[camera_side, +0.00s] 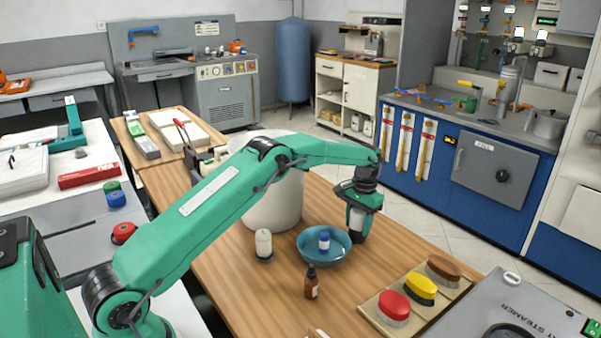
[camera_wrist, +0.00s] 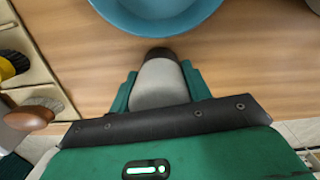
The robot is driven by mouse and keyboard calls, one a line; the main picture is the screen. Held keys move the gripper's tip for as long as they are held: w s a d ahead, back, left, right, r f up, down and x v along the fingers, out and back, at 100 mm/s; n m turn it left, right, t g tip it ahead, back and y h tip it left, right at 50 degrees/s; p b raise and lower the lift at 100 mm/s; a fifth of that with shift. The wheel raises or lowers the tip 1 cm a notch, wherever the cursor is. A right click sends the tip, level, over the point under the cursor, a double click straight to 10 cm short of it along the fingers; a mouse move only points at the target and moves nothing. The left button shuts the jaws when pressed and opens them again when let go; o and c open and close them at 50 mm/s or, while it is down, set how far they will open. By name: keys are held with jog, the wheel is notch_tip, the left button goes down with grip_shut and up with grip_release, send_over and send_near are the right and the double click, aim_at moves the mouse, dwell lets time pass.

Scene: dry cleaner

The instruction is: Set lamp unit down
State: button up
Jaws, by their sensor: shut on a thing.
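My gripper (camera_side: 358,222) is low over the wooden table, just right of and beyond the blue bowl. In the wrist view my gripper (camera_wrist: 158,82) is shut on a pale grey, rounded piece with a dark end, which I take to be the lamp unit (camera_wrist: 158,87). In the side view the lamp unit (camera_side: 356,219) shows as a pale patch between the fingers. It looks roughly upright. I cannot tell whether its lower end touches the table.
The blue bowl (camera_side: 312,256) holds a small blue-and-white bottle (camera_side: 324,241). A brown bottle (camera_side: 311,284) and a white bottle (camera_side: 264,243) stand nearby. A tray (camera_side: 372,307) holds red, yellow and brown brushes. A large white bin (camera_side: 272,206) stands behind. Bare wood (camera_side: 398,238) lies right of my gripper.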

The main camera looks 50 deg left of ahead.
jog(key=shift+f, duration=0.1)
jog(key=o, duration=1.1)
jog(key=r, duration=0.7)
jog(key=w+r, duration=0.1)
jog(key=r, duration=0.3)
jog(key=shift+r, duration=0.65)
